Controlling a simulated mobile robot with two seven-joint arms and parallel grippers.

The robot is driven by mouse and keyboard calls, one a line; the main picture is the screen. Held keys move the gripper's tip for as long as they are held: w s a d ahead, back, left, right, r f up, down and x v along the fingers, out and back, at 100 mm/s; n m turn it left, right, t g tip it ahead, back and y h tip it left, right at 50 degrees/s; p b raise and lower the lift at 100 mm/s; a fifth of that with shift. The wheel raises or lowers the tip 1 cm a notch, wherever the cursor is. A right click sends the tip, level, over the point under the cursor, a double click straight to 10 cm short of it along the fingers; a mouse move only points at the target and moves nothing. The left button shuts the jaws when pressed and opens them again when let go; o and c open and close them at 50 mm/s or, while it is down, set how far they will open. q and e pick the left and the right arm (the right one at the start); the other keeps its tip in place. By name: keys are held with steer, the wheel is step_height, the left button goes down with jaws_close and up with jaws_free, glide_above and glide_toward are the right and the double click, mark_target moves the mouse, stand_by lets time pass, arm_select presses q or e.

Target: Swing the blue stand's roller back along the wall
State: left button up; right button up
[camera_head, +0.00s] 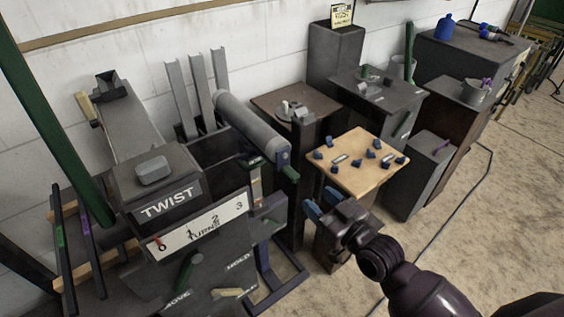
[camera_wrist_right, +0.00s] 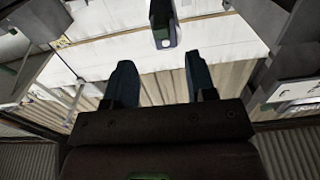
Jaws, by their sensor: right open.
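The roller (camera_head: 252,125) is a long grey cylinder. It slants from the wall at the back down to a blue bracket (camera_head: 283,158) with a dark green grip (camera_head: 290,174) at its near end. The blue stand (camera_head: 277,277) shows by its feet on the floor below; its upper part is partly hidden. My right gripper (camera_head: 320,201) is open and empty, a little below and to the right of the grip, apart from it. In the right wrist view its two fingers (camera_wrist_right: 161,84) are spread, with a dark bar with a green edge (camera_wrist_right: 162,25) ahead between them. My left gripper is not in view.
A grey machine marked TWIST (camera_head: 168,205) stands left of the roller. A brown-topped cabinet (camera_head: 275,100) stands behind the roller. Bare floor (camera_head: 500,220) lies at the right.

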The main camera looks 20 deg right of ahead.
mark_target(297, 181)
steer(key=x, duration=1)
steer(key=shift+w+a+b, duration=0.15)
steer(key=shift+b, duration=0.2)
jaws_close()
